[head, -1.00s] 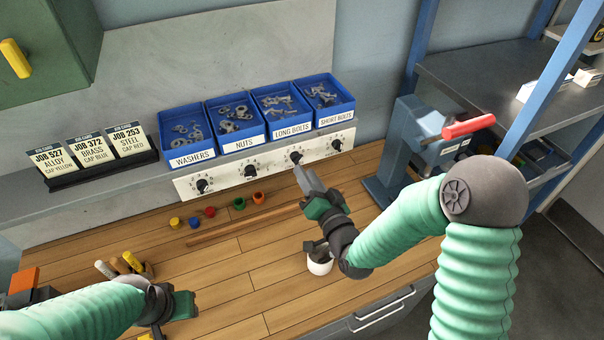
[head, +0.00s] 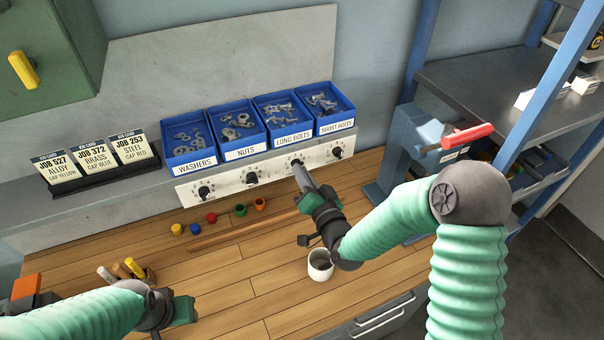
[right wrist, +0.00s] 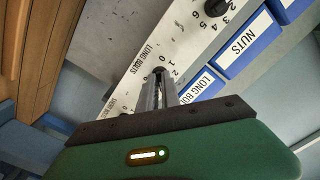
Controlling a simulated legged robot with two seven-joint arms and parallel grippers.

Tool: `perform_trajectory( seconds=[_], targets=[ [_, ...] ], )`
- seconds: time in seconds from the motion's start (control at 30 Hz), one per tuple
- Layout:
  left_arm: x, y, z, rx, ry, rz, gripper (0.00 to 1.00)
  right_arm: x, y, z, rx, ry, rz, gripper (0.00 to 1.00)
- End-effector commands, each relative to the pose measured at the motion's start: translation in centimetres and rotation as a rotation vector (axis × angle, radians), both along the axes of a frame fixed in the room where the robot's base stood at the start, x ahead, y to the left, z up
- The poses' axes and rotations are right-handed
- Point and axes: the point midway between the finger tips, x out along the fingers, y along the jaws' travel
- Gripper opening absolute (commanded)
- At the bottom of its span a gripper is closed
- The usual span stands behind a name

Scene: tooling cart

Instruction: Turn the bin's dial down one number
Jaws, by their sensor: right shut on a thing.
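A white dial panel (head: 226,185) with several black dials runs below the blue bins. My right gripper (head: 298,166) reaches up to the dial under the bin labelled LONG BOLTS (head: 288,122). In the right wrist view, my right gripper (right wrist: 158,82) is shut on the LONG BOLTS dial (right wrist: 158,71), and its fingers hide most of the knob. Numbers 0, 1 and 2 show around it; where it points I cannot tell. My left gripper (head: 182,309) is at the lower left over the bench, away from the bins; its fingers are not clear.
Several coloured caps (head: 211,218) and a wooden rod (head: 225,236) lie on the bench. A white cup (head: 320,266) stands under my right forearm. A blue press with a red handle (head: 467,135) stands at right. Job cards (head: 94,157) stand at left.

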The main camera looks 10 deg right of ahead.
Motion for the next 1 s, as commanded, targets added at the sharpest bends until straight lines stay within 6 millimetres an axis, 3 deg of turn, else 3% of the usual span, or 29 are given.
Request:
perform_trajectory(
  seconds=[0.37, 1.0],
  targets=[
    [0.0, 0.0, -0.9, 0.0, 0.0, 0.0, 0.36, 0.0, 0.1, -0.4, -0.073, -0.01, 0.002, 0.0],
    [0.0, 0.0, -5.6, 0.0, 0.0, 0.0, 0.36, 0.0, 0.1, -0.6, -0.53, -0.098, 0.003, 0.0]
  ],
)
